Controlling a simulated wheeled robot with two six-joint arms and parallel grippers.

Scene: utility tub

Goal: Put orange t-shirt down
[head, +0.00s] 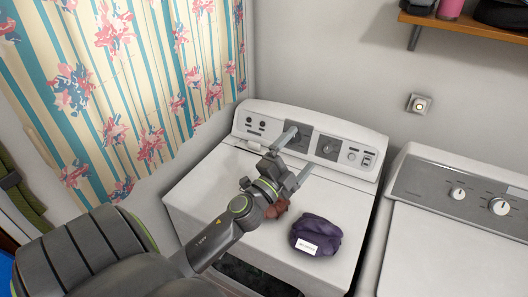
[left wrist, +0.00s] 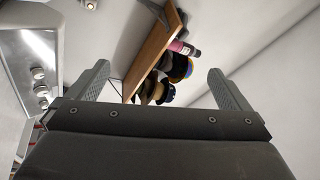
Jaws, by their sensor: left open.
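A small reddish-orange cloth bundle (head: 279,209), which may be the orange t-shirt, shows on the lid of the left white machine (head: 205,195). My left wrist hides part of it. My left gripper (head: 294,156) is over the back of that machine, near its control panel, with its fingers spread wide and nothing between them. The left wrist view also shows this gripper (left wrist: 158,70) open and empty. My right gripper is in neither view.
A dark purple folded cloth (head: 318,232) with a white label lies on the lid at the right. A second white machine (head: 440,250) stands to the right. A wooden shelf (head: 470,28) with items is on the wall. A flowered curtain (head: 140,90) hangs at the left.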

